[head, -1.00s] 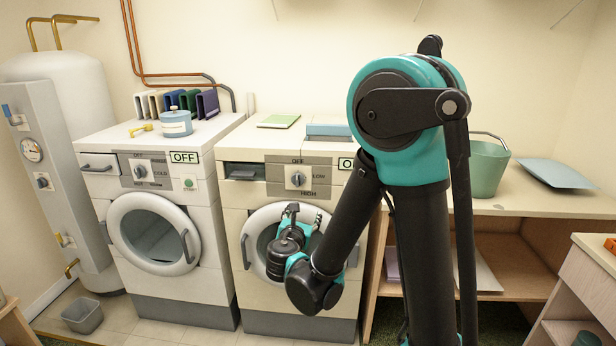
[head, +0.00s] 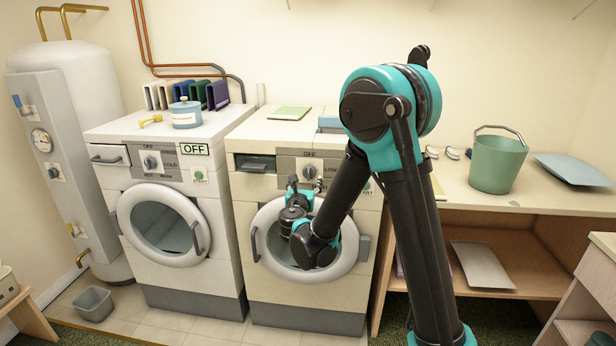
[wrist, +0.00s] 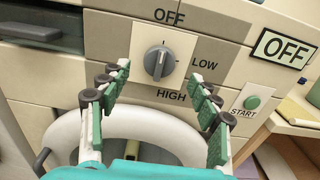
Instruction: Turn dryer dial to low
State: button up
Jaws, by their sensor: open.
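The dryer (head: 245,215) is the right-hand white machine, with a round door and a grey control panel. Its grey dial (wrist: 159,61) is in the upper middle of the wrist view, with OFF above, LOW to the right and HIGH below. The dial's grip bar stands near vertical, its upper end toward OFF. The dial also shows in the head view (head: 308,172), just above my gripper. My gripper (wrist: 152,85) is open and empty. Its two fingers stand below and either side of the dial, apart from it. A display (wrist: 284,49) reads OFF.
A green START button (wrist: 252,102) is right of the dial. The dryer's round door (head: 263,240) is below, behind my gripper. A washer (head: 110,185) with its own dial stands left. A table with a green bucket (head: 497,165) is at right.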

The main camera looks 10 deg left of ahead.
aim_at(308, 174)
jog(key=shift+w, duration=2.35)
jog(key=c, duration=1.2)
